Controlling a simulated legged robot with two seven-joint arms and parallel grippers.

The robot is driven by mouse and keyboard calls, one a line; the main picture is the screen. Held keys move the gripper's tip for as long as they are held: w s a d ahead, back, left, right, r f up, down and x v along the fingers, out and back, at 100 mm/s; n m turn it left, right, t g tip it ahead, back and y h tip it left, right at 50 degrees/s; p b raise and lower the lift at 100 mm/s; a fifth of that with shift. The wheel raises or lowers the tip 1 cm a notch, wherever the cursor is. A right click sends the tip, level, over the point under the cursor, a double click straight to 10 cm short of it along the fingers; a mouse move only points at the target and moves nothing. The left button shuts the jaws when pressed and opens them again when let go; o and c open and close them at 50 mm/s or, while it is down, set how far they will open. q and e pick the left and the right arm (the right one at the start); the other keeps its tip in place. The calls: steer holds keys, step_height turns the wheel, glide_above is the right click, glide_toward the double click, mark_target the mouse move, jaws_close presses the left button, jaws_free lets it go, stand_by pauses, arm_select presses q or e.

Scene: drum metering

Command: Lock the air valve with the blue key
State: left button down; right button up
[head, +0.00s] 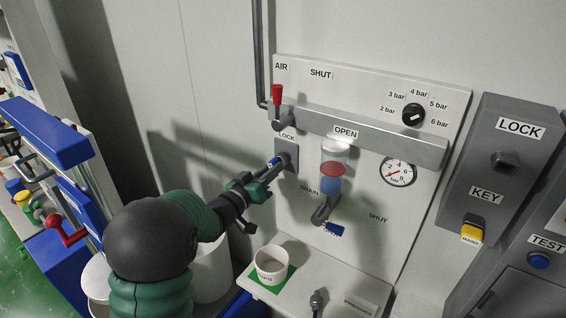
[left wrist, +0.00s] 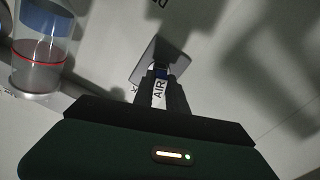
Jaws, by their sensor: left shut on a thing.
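The air valve (head: 277,97) has a red handle that stands upright, at the upper left of the white panel. Below it a grey lock plate (head: 288,152) sits under a LOCK label. My left gripper (head: 268,170) is shut on the blue key (head: 274,161) right in front of this plate. In the left wrist view the key (left wrist: 160,72) shows blue with a white AIR tag between the fingers, its far end against the plate (left wrist: 153,52). I cannot tell how deep the key sits in the lock. My right gripper is not in view.
Right of the plate are a clear filter bowl (head: 333,168) with a blue drain tap (head: 333,229) and a gauge (head: 398,171). A white cup (head: 271,264) stands on the shelf below. A grey key box (head: 503,150) with a yellow MAINS key (head: 471,234) is at right.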

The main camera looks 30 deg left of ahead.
arm_select(q)
steer(key=shift+a+f, duration=0.1)
steer(key=shift+a, duration=0.1)
steer(key=m+b, duration=0.3)
steer(key=m, duration=0.1)
steer(key=shift+b, duration=0.3)
steer(key=shift+w+a+r, duration=0.1)
steer(key=shift+r, duration=0.1)
stand_by(1.2)
steer(key=c, duration=1.8)
jaws_free()
steer(key=o, duration=0.5)
steer(key=shift+a+f, duration=0.15)
steer(key=shift+o, duration=0.2)
